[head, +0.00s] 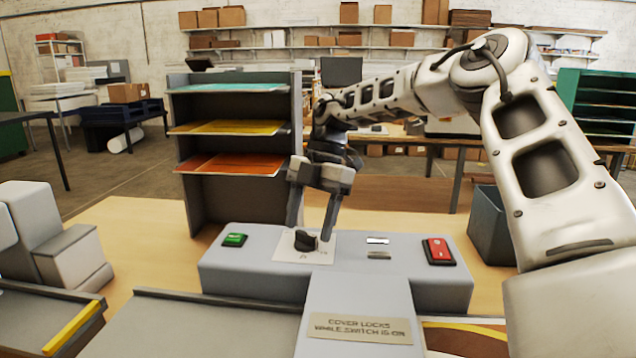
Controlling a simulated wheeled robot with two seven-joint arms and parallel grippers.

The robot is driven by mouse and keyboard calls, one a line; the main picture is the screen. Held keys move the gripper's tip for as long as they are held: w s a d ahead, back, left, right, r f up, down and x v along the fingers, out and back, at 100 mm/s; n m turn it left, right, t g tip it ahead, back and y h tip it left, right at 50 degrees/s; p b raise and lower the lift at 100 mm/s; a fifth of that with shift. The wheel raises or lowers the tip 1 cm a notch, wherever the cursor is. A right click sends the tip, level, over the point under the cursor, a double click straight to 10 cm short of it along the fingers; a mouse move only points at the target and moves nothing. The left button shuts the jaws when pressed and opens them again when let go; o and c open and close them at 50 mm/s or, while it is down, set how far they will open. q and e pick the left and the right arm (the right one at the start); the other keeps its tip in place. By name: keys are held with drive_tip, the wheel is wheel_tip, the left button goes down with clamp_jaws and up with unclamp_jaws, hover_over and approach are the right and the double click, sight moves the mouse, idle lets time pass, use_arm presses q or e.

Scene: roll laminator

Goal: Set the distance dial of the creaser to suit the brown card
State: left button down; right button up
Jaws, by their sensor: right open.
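The dial (305,241) is a black knob on a white plate (288,254) on top of the grey machine (240,270). Its setting is too small to read. My right gripper (312,230) points down over the dial. Its two fingers are apart, one on each side of the knob, and I cannot tell if they touch it. A brown sheet with a yellow band (465,338) shows at the lower right, partly hidden by the machine and my right arm; I cannot tell if it is the brown card. My left gripper is not in view.
A green switch (235,240) and a red switch (438,251) flank the dial. A rack (238,198) with teal, yellow and orange sheets stands behind. A dark bin (490,225) is at right, another grey machine (58,250) at left. Bare tabletop (135,220) shows left of the rack.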

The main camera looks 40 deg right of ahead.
drive_tip(key=s+p+v, duration=0.1)
drive_tip(key=p+v, duration=0.1)
drive_tip(key=v, duration=1.3)
drive_tip(key=shift+w, duration=0.4)
drive_tip(key=shift+a, duration=0.1)
